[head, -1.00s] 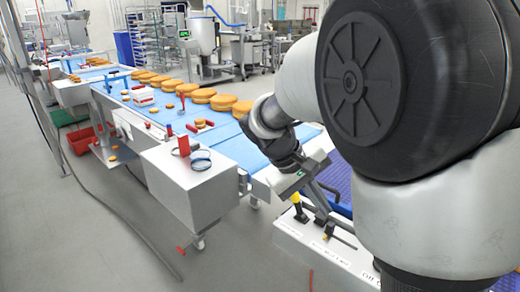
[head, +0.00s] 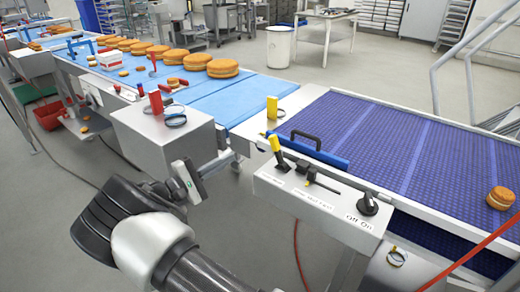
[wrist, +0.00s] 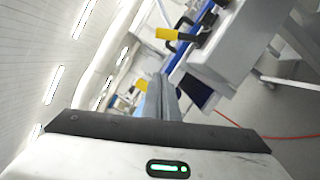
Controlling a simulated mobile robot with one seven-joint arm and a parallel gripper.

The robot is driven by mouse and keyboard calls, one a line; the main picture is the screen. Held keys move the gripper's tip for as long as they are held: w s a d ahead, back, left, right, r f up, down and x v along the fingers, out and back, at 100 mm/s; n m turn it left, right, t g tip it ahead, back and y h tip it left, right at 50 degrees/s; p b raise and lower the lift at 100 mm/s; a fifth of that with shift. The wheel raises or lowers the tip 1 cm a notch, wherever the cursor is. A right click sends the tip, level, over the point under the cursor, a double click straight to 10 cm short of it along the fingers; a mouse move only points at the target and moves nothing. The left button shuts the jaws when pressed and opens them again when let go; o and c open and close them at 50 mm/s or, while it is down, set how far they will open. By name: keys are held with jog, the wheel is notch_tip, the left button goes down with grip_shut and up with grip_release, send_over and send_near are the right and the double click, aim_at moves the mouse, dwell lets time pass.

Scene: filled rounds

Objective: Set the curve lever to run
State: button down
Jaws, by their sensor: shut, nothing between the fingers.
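The white control panel (head: 330,215) stands at the near end of the purple conveyor. It carries a lever with a yellow handle (head: 277,151), short black levers (head: 309,178) and a black rotary knob (head: 368,204) marked Off and On. The small labels beside the levers are too blurred to read, so I cannot tell which is the curve lever. My gripper (head: 222,161) is shut and empty, left of the panel and apart from the levers. In the wrist view its fingers (wrist: 160,98) are together, with a yellow handle (wrist: 166,34) beyond them.
A grey box (head: 165,140) with a red-handled item stands behind my gripper. A blue belt (head: 230,105) with round cakes runs to the back left; the purple belt (head: 400,150) runs right. A black handle (head: 305,137) and blue bar lie behind the panel. The floor at lower left is open.

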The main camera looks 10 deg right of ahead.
aim_at(277, 152)
dwell(0.3)
jog(key=w+d+r, duration=0.1)
jog(key=d, duration=0.4)
jog(key=w+d+r, duration=0.1)
jog(key=d, duration=0.5)
jog(key=shift+w+r, duration=0.3)
jog(key=shift+w, duration=0.05)
jog(key=shift+d+r, duration=0.1)
